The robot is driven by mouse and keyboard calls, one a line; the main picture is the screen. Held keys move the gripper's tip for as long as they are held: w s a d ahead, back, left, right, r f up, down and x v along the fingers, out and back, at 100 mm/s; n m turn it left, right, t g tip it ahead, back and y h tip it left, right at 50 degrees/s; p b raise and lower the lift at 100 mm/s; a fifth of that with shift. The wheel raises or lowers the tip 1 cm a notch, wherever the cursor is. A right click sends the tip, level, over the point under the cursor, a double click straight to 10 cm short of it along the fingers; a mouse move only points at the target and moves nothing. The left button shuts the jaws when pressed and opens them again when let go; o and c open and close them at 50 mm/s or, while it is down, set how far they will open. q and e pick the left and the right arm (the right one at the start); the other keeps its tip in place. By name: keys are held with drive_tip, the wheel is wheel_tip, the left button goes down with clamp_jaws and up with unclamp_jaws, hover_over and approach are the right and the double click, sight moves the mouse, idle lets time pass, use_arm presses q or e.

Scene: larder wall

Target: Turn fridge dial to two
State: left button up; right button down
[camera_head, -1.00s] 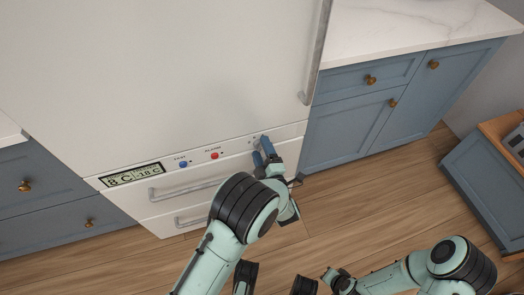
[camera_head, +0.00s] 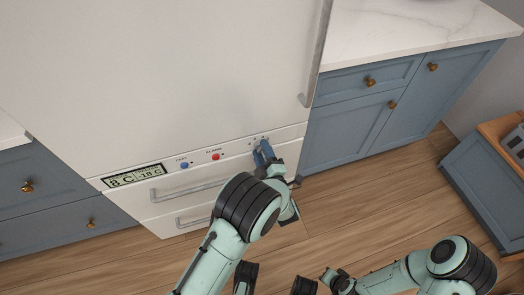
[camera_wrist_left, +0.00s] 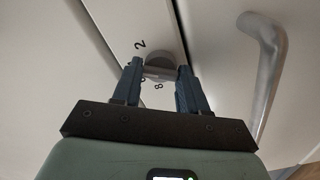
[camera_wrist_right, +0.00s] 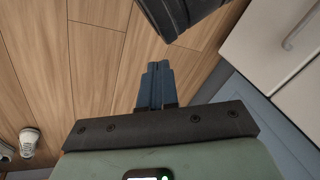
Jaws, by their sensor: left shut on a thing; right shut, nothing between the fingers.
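The fridge dial (camera_wrist_left: 164,66) is a round grey knob with a raised bar, low on the fridge front. In the left wrist view a "2" (camera_wrist_left: 140,44) is printed at its upper left and an "8" (camera_wrist_left: 158,86) below it. My left gripper (camera_head: 263,152) is shut on the dial, one finger on each side in the left wrist view (camera_wrist_left: 160,77). In the head view its fingers mostly hide the dial. The dial's exact pointing is unclear. My right gripper (camera_wrist_right: 158,72) is shut and empty above the wood floor.
The fridge panel has a display (camera_head: 134,176), a blue button (camera_head: 184,165) and a red button (camera_head: 215,156). Drawer handles (camera_head: 188,187) jut out below, and a long door handle (camera_head: 316,60) above. Blue cabinets (camera_head: 352,125) stand at the right. The floor (camera_head: 350,195) before them is clear.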

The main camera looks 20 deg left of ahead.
use_arm(q)
drive_tip(key=m+p, duration=0.2)
drive_tip(key=m, duration=0.2)
drive_tip(key=shift+m+p, duration=0.7)
drive_tip(key=shift+m, duration=1)
use_arm(e)
drive_tip(key=s+a+r+g+y, duration=0.1)
drive_tip(key=s+a+r, duration=0.1)
drive_tip(key=s+r, duration=0.2)
drive_tip(key=shift+s+a+n+g, duration=0.3)
drive_tip(key=shift+s+a+g, duration=0.1)
drive_tip(key=shift+s, duration=0.35)
use_arm(q)
drive_tip(key=shift+d, duration=0.1)
drive_tip(key=o, duration=1.1)
drive_tip(key=shift+c, duration=0.2)
drive_tip(key=p+v, duration=0.1)
drive_tip(key=v, duration=1.2)
drive_tip(key=shift+s, duration=0.2)
use_arm(e)
drive_tip(key=shift+s+a+r+g, duration=0.15)
drive_tip(key=shift+s+a+r, duration=0.1)
drive_tip(key=shift+s+r, duration=0.2)
drive_tip(key=shift+s+a+r+g, duration=0.2)
drive_tip(key=shift+s+r, duration=0.15)
drive_tip(key=shift+s, duration=0.2)
use_arm(q)
drive_tip(key=shift+d, duration=0.1)
